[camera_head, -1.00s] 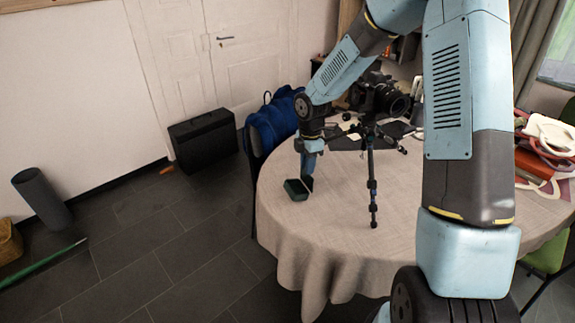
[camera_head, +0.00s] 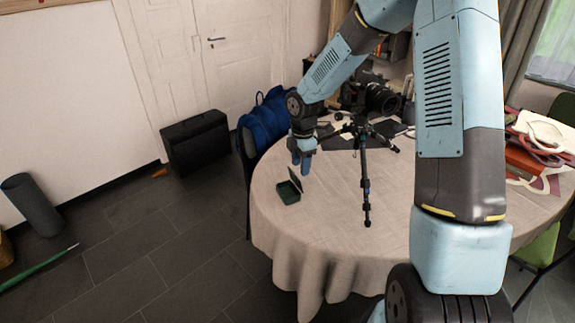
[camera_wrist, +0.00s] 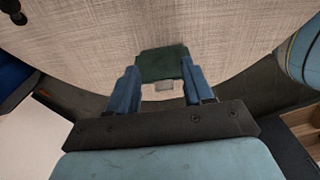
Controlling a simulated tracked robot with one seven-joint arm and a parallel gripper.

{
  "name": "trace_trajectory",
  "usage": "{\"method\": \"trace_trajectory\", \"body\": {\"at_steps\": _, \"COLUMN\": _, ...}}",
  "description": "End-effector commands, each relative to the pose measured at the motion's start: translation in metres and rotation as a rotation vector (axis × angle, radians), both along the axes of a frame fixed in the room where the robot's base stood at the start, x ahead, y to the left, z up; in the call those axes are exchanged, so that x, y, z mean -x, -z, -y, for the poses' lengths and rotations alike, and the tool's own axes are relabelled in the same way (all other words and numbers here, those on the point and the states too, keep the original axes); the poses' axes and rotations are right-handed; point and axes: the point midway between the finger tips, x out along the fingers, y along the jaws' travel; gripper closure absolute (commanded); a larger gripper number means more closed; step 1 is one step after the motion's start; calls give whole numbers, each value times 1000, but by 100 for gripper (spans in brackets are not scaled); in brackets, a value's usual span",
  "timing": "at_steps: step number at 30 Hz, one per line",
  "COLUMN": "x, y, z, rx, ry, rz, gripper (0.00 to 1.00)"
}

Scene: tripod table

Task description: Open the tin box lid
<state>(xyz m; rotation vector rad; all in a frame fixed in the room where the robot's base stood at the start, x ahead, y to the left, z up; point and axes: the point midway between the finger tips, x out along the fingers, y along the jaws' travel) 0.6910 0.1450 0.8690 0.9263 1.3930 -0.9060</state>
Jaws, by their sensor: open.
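The small dark green tin box (camera_head: 287,194) stands on the round table near its left edge. Its lid (camera_head: 295,180) is raised and stands up steeply at the box's right side. My gripper (camera_head: 303,169) is just above and to the right of the lid, with its blue fingers pointing down. The fingers are open. In the wrist view, a dark green part of the tin (camera_wrist: 163,62) shows between and beyond the two fingertips (camera_wrist: 160,70). A small grey patch (camera_wrist: 164,87) shows below it. I cannot tell whether a finger touches the lid.
A blue bag (camera_head: 264,122) is behind the table's left edge. The cloth in front of the box is clear.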

Motion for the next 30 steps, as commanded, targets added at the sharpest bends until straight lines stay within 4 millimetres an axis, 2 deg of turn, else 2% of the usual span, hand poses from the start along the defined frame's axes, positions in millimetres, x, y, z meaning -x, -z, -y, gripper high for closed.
{"method": "trace_trajectory", "body": {"at_steps": 5, "x": -1, "y": -25, "z": 1, "rx": 0, "ry": 0, "rz": 4, "gripper": 49}}
{"method": "trace_trajectory", "body": {"at_steps": 18, "x": -2, "y": -108, "z": 3, "rx": 0, "ry": 1, "rz": 3, "gripper": 49}}
{"method": "trace_trajectory", "body": {"at_steps": 24, "x": -2, "y": -128, "z": 3, "rx": -1, "ry": 0, "rz": 3, "gripper": 49}}
{"method": "trace_trajectory", "body": {"at_steps": 30, "x": -1, "y": -133, "z": 3, "rx": 0, "ry": -1, "rz": 0, "gripper": 49}}
